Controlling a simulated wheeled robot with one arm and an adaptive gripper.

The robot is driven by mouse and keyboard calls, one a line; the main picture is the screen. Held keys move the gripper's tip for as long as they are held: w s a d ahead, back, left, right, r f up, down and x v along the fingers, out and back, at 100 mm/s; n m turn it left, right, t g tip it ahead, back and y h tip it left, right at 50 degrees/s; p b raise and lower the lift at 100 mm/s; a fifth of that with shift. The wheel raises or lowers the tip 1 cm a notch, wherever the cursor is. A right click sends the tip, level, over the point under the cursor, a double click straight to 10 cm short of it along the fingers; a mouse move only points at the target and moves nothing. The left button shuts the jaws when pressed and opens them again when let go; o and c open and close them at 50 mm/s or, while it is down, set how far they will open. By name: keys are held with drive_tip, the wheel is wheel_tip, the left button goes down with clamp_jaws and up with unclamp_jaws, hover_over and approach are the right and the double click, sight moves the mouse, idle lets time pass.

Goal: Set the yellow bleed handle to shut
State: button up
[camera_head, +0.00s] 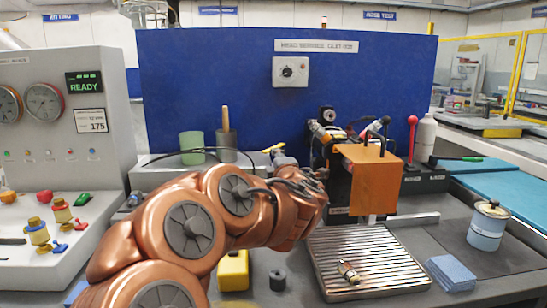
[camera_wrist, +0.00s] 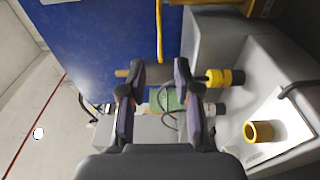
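In the head view my copper arm crosses the middle, and the gripper is hard to make out.
A green cup (camera_head: 192,147) and a dark cup (camera_head: 226,146) stand left of the fitting. An orange block (camera_head: 367,180) and a red-knobbed lever (camera_head: 412,122) stand right. A ribbed tray (camera_head: 390,272) lies in front. A console (camera_head: 62,140) fills the left.

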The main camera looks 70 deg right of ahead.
drive_tip(key=shift+v, duration=1.3)
drive_tip(key=shift+c, duration=0.2)
